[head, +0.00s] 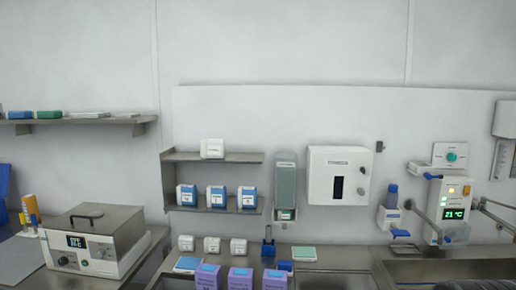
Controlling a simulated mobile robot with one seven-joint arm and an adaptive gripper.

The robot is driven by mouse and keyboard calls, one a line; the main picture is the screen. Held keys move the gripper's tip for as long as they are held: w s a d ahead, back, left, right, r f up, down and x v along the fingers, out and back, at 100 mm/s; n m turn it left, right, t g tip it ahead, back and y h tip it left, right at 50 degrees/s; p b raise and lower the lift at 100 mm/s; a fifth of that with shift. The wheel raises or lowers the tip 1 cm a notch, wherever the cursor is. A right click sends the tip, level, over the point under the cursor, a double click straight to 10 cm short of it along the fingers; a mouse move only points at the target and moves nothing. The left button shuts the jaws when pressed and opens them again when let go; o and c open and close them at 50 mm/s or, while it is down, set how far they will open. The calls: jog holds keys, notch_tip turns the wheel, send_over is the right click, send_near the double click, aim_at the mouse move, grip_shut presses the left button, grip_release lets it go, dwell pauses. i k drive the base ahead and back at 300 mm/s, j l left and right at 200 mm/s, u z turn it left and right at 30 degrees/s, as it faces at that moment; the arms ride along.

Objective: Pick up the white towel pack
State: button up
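A white pack (212,148) with faint dark lettering lies on the top board of the small wall shelf. Several similar small white packs stand on the counter below, one of them at the left (186,243). The lettering is too small to read, so I cannot tell which of these is the towel pack. A flat whitish pack (88,114) also lies on the left wall shelf. My gripper is not in view.
Blue-and-white boxes (217,197) fill the lower board of the metal shelf (240,157). Purple boxes (240,278) stand at the counter's front. A soap dispenser (285,183) and white wall box (338,175) hang right of the shelf. A metal bath unit (95,240) stands left.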

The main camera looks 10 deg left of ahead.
aim_at(210, 148)
jog(key=i+j, duration=0.1)
jog(key=j, duration=0.3)
jog(key=i+j, duration=0.1)
jog(key=j, duration=0.25)
jog(key=i+j+z, duration=0.1)
jog(key=j, duration=0.3)
jog(key=i+j, duration=0.1)
jog(key=j, duration=0.25)
